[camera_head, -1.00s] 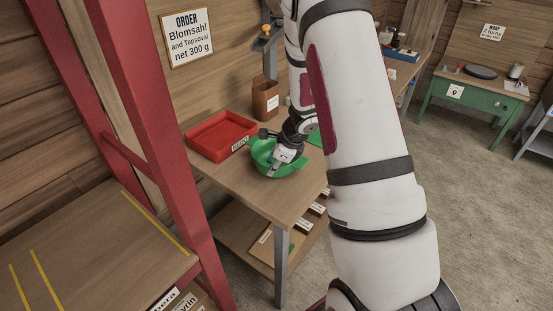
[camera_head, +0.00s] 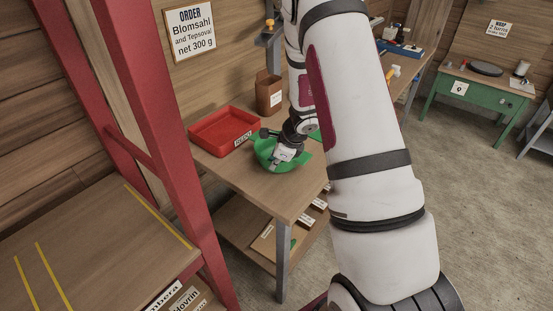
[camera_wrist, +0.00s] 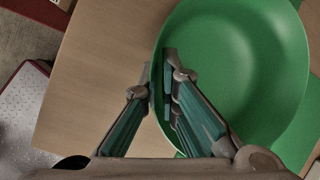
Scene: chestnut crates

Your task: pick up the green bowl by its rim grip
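In the wrist view my gripper (camera_wrist: 158,88) straddles the bowl's left rim: one finger is outside the wall, the other inside. A gap shows between the fingers, with the rim in it. The left fingertip is very close to the rim; I cannot tell whether it touches.
A red tray (camera_head: 223,132) stands left of the bowl on the wooden table (camera_head: 245,183). A brown container (camera_head: 269,93) stands behind it. A red post (camera_head: 155,130) rises at the left. Bare tabletop lies in front of the bowl.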

